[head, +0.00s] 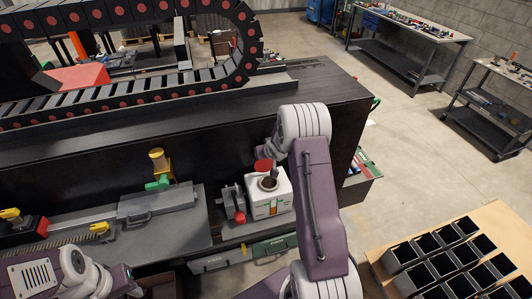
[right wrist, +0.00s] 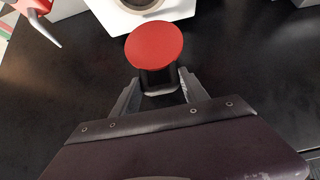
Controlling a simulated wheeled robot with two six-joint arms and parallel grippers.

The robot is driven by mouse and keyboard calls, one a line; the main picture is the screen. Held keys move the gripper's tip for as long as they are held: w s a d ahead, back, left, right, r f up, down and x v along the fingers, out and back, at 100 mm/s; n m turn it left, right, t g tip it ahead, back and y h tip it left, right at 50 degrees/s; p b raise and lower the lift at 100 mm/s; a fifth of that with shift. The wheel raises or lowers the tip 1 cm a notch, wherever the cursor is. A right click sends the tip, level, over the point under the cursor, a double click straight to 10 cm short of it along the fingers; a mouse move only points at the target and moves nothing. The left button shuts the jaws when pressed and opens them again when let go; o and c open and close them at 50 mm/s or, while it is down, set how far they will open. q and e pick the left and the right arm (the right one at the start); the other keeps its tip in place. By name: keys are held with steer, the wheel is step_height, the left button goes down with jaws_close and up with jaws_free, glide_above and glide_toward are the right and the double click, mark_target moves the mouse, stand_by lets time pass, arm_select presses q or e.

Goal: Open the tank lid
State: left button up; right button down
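The tank (head: 266,205) is a white box with a round open mouth on top, standing in the niche below the black bench. Its mouth and white top also show at the top edge of the right wrist view (right wrist: 141,5). The red round lid (head: 263,166) is off the mouth, just behind it. In the right wrist view the lid (right wrist: 154,45) has a black part below it, between the fingers of my right gripper (right wrist: 160,88), which look shut on it. My left arm is at the lower left; its fingers cannot be made out.
A grey device with a red knob (head: 239,216) stands close left of the tank. A drag chain (head: 130,95) lies on the black bench (head: 310,85) above. Open floor lies beyond.

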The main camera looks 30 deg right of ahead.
steer(key=c, duration=0.8)
jaws_free()
steer(key=shift+w+r, duration=0.25)
steer(key=shift+c, duration=0.2)
steer(key=shift+a+f, duration=0.1)
steer(key=shift+a, duration=0.05)
steer(key=v, duration=0.9)
